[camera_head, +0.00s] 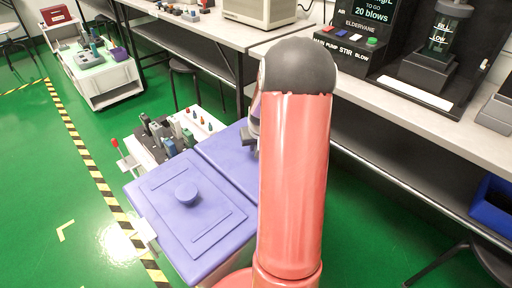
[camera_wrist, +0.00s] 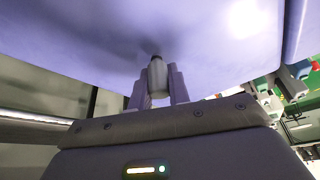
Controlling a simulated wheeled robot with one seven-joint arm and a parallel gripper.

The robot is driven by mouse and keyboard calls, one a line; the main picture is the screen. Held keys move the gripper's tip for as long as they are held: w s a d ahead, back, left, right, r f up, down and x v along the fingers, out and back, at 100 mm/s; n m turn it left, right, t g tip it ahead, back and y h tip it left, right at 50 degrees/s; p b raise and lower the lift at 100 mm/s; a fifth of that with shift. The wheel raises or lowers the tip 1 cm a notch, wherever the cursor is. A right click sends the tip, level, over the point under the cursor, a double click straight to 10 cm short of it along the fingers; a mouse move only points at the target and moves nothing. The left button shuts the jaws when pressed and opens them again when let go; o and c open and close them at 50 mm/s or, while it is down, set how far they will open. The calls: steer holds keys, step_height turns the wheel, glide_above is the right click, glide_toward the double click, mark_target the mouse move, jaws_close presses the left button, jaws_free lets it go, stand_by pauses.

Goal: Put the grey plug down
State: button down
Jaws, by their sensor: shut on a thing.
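The grey plug (camera_wrist: 157,75) is between the two fingers of my gripper (camera_wrist: 158,88) in the wrist view. The fingers are shut on it. The plug's tip points at a purple surface (camera_wrist: 100,40) that fills most of that view; a dark shadow lies at the tip. I cannot tell whether the tip touches the surface. In the head view my red arm hides most of my gripper, and the plug cannot be seen there. The gripper is beside the purple cart top (camera_head: 228,160), near its far right part.
A purple lid with a round knob (camera_head: 187,193) covers the cart's near part. A white rack (camera_head: 143,153) with several handheld devices stands behind it. A bench (camera_head: 400,95) with a black blow tester (camera_head: 440,45) runs along the right. Green floor is free at left.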

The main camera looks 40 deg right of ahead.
steer(key=shift+f, duration=0.4)
steer(key=shift+f, duration=0.15)
steer(key=c, duration=1.3)
jaws_free()
